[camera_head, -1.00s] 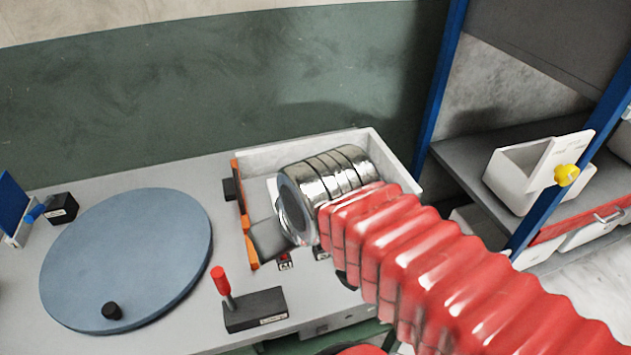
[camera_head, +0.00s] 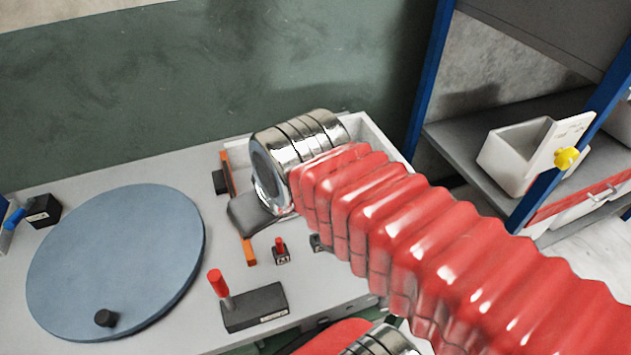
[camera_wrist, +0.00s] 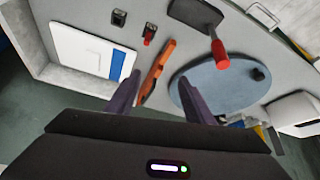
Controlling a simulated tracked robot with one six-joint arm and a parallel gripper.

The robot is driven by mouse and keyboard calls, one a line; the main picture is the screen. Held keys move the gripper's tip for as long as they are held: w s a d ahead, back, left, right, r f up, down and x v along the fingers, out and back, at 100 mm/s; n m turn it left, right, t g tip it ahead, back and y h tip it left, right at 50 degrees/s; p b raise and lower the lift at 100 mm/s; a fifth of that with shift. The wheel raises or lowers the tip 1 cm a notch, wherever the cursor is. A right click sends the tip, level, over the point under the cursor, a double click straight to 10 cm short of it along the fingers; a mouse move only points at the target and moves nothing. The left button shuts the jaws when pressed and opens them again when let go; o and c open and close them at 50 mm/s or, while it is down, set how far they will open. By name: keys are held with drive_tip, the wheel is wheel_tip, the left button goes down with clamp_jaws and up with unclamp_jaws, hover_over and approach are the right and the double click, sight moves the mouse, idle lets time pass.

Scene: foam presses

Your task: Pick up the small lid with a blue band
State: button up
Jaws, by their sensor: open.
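The lid (camera_wrist: 79,49) is a flat white square with a blue band along its right side. In the wrist view it lies in a pale tray (camera_wrist: 42,74) at the upper left. My gripper (camera_wrist: 160,77) is open, with its two dark fingers apart and nothing held between them. The lid is left of and beyond the fingers, not touching them. In the head view my arm and wrist cover the lid; only a dark part of my gripper (camera_head: 250,213) shows, by the tray's left side.
An orange strip (camera_head: 249,250) runs along the tray's left side. In front stand a small red switch (camera_head: 281,247) and a dark box with a red-topped lever (camera_head: 254,308). A large blue-grey disc (camera_head: 118,262) lies at left. A blue-framed shelf (camera_head: 503,135) stands at right.

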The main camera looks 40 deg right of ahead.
drive_tip(key=o, duration=0.9)
drive_tip(key=w+d+r+n+g, duration=0.1)
drive_tip(key=w+d+r+n, duration=0.1)
drive_tip(key=w+d+n, duration=0.2)
drive_tip(key=w, duration=0.3)
drive_tip(key=shift+w+d+g+h, duration=0.3)
drive_tip(key=shift+w+g, duration=0.05)
drive_tip(key=shift+g, duration=0.05)
drive_tip(key=o, duration=0.4)
drive_tip(key=w+d+n, duration=0.1)
drive_tip(key=w+d, duration=0.1)
drive_tip(key=w+d+n+g, duration=0.1)
drive_tip(key=w+d, duration=0.1)
drive_tip(key=w+d+f+n, duration=0.1)
drive_tip(key=w+d, duration=0.1)
drive_tip(key=shift+w+d+n, duration=0.15)
drive_tip(key=shift+w+n, duration=0.15)
drive_tip(key=shift+n, duration=0.1)
drive_tip(key=w+d+f+n+g, duration=0.1)
drive_tip(key=w+d+f+n, duration=0.1)
drive_tip(key=d, duration=0.3)
drive_tip(key=w+d+f+n+g, duration=0.1)
drive_tip(key=w+d+f+n, duration=0.1)
drive_tip(key=w+d+f, duration=0.1)
drive_tip(key=w+d+f+n, duration=0.3)
drive_tip(key=d, duration=0.4)
drive_tip(key=shift+w+f+g, duration=0.25)
drive_tip(key=shift+f+g, duration=0.15)
wheel_tip(320, 180, down, 9)
drive_tip(key=shift+r, duration=0.2)
